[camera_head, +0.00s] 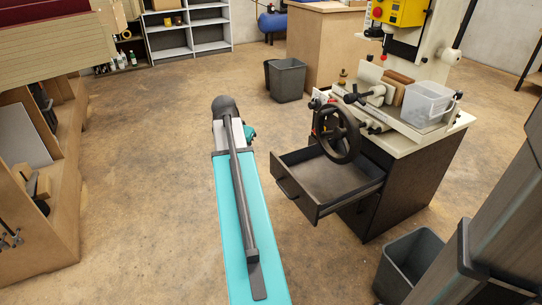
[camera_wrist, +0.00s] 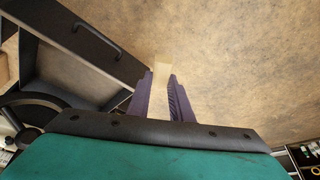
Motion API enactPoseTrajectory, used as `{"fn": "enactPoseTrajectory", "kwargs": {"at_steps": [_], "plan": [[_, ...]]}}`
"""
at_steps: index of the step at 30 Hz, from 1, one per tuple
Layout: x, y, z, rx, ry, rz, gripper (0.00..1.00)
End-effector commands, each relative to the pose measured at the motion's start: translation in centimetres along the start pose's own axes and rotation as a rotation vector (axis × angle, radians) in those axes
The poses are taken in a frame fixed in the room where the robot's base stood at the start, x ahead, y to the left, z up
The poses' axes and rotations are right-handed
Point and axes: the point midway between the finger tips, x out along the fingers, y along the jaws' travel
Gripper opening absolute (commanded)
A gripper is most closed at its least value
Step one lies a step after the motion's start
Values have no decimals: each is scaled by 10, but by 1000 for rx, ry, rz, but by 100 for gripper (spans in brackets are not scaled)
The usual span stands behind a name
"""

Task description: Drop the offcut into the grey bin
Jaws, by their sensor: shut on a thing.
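In the wrist view, my gripper (camera_wrist: 160,96) has its dark purple fingers closed on a small pale wooden offcut (camera_wrist: 161,72). The offcut sticks out past the fingertips, above bare floor. In the head view my arm hides the gripper and the offcut. Two grey bins show in the head view. One grey bin (camera_head: 287,82) stands on the floor beyond my arm, by a wooden cabinet. The other grey bin (camera_head: 398,277) stands at the lower right, partly hidden by a grey post. I cannot see a bin in the wrist view.
A dark drawer (camera_head: 331,203) stands open under the machine, right of my arm; it also shows in the wrist view (camera_wrist: 96,44). A black handwheel (camera_head: 337,132) sits above it. A clear box (camera_head: 428,101) is on the machine table. Floor left of my arm is clear.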

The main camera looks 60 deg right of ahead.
Motion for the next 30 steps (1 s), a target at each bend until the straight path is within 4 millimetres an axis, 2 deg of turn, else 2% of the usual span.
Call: {"fn": "enactPoseTrajectory", "kwargs": {"at_steps": [1, 6, 15, 21, 30], "plan": [[-10, -16, 11, -45, 1, -21, 0], [-43, -62, 44, -200, 2, -86, 0], [-104, -132, 112, -479, 2, -201, 0], [-146, -170, 164, -668, 2, -279, 0], [-214, -211, 248, -958, 3, -400, 0]]}}
